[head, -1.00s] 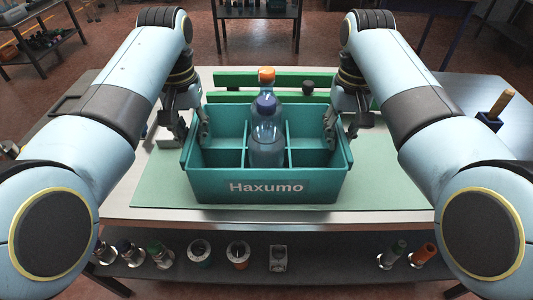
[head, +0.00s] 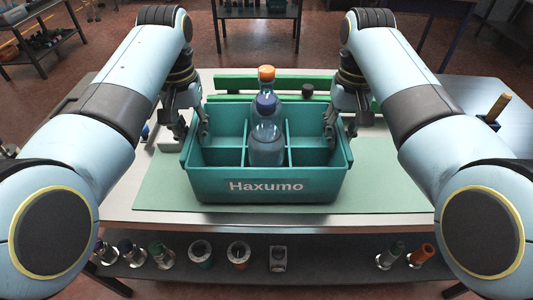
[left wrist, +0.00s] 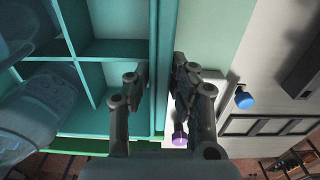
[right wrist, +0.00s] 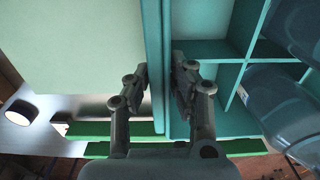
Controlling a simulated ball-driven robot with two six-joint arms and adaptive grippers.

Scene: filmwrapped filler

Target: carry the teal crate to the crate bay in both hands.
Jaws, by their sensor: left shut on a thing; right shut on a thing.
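The teal crate (head: 266,190), marked "Haxumo", is level above the green mat (head: 390,190); I cannot tell how far it is off it. Two bottles stand in its middle column: one with an orange cap (head: 266,72) behind, one with a dark blue cap (head: 266,103) in front. My left gripper (head: 192,128) is shut on the crate's left wall, and the left wrist view shows a finger on each side of the wall (left wrist: 162,40). My right gripper (head: 342,126) is shut likewise on the right wall (right wrist: 157,40).
Green bars (head: 228,83) lie behind the crate, with a dark knob (head: 308,91) near them. A blue holder with a wooden handle (head: 497,109) stands on the right. Several fittings, including a metal ring (head: 201,252), sit on the lower shelf. The mat is bare in front.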

